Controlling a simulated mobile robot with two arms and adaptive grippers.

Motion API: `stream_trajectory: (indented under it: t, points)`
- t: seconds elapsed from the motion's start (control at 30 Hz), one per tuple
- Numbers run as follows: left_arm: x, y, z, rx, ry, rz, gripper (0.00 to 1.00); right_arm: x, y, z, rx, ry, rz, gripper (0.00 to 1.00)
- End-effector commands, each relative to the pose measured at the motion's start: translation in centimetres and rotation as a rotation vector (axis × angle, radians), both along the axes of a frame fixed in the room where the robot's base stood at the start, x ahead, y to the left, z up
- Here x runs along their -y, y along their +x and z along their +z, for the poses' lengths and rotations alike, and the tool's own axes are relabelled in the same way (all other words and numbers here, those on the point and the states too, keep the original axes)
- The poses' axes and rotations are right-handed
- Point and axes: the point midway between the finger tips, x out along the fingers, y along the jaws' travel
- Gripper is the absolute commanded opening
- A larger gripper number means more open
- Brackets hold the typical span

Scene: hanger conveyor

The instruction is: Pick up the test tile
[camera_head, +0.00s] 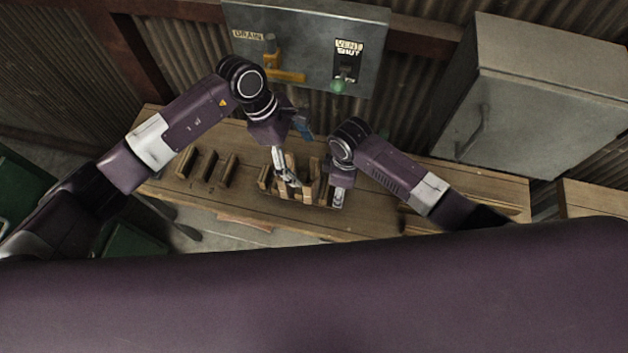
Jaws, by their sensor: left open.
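A wooden rack (265,184) with several upright pieces stands on the wooden bench in the middle of the view. I cannot pick out the test tile for sure; it may be among these small pieces or hidden by my grippers. My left gripper (290,182) points down over the rack, open, with its fingertips among the upright pieces. I cannot tell whether it touches one. My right gripper (338,200) points down at the rack's right end; its fingers are too small to tell open from shut.
Several dark wooden holders (207,166) with number marks stand left on the bench (300,228). Behind is a grey panel (305,40) with a yellow handle (287,75) and a green knob (338,87). A grey cabinet (530,100) stands at the right. The bench's front left is mostly clear.

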Motion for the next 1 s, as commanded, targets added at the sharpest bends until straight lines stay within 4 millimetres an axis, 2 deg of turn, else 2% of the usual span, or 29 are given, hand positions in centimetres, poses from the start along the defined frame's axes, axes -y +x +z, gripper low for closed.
stream_trajectory:
  t: [0.1,0.37,0.63,0.97,1.0]
  points:
    - [0.8,-0.3,-1.9,-0.002,0.000,-0.001,0.84,0.0,0.1,0.1,0.002,0.000,-0.001,0.15]
    - [1.5,-0.4,-3.8,0.001,0.000,-0.003,0.84,0.0,0.1,0.1,0.002,0.000,-0.001,0.15]
    - [2.8,-0.4,-7.4,0.001,0.001,-0.003,0.84,0.0,0.1,0.1,0.002,0.000,-0.001,0.15]
    - [3.0,-0.4,-8.1,0.005,0.002,-0.004,0.84,0.0,0.1,0.1,0.002,0.000,-0.001,0.15]
    - [3.0,-0.4,-8.1,0.005,0.002,-0.004,0.80,0.0,0.1,0.1,0.002,0.000,-0.001,0.15]
